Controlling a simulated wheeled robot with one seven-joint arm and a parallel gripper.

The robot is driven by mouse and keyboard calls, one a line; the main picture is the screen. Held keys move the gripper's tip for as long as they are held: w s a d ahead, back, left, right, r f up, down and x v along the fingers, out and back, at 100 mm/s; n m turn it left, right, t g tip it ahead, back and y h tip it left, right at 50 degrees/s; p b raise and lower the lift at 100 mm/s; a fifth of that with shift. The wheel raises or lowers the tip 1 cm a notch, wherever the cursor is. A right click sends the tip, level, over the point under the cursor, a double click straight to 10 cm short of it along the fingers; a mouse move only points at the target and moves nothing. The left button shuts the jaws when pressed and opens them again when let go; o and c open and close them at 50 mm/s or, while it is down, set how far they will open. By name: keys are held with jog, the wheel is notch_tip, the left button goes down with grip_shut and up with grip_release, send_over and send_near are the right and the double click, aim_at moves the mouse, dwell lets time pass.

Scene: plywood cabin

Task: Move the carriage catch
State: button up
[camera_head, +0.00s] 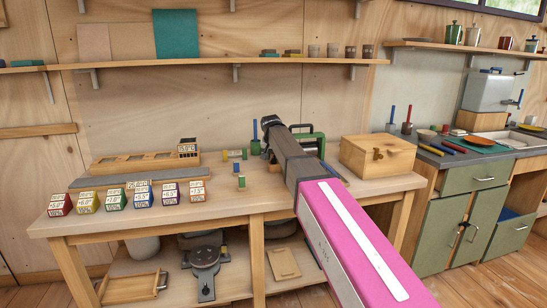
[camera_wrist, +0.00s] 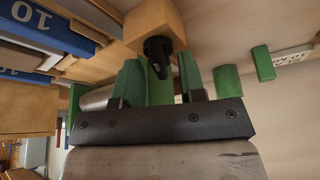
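My gripper (camera_head: 270,122) is over the back of the workbench, at the end of my arm. In the wrist view its two green-padded fingers (camera_wrist: 160,78) stand apart, with a green part visible between them. A wooden block with a black knob-like piece (camera_wrist: 157,50) is just beyond the fingertips; I cannot tell whether they touch. A green device (camera_head: 310,142) stands on the bench, partly hidden by my arm. Green parts with an upright blue handle (camera_head: 254,131) show left of the arm. I cannot tell for certain which piece is the carriage catch.
A wooden box (camera_head: 376,160) stands right of my arm. Several coloured number blocks (camera_head: 114,199) line the bench's front left, before a wooden rack (camera_head: 130,162). A shelf (camera_head: 190,62) runs above.

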jog(key=shift+f, duration=0.1)
grip_shut()
jog(key=shift+m, duration=0.4)
jog(key=m+h, duration=0.1)
jog(key=m, duration=0.2)
jog(key=m+g+h, duration=0.1)
jog(key=m, duration=0.1)
jog(key=shift+w+a+m, duration=0.15)
jog(key=shift+m, duration=0.25)
jog(key=m+h, duration=0.1)
jog(key=m, duration=0.2)
jog(key=shift+g, duration=0.4)
jog(key=shift+m+g+h, duration=0.3)
jog(key=shift+m+g, duration=0.4)
jog(key=shift+m, duration=1.2)
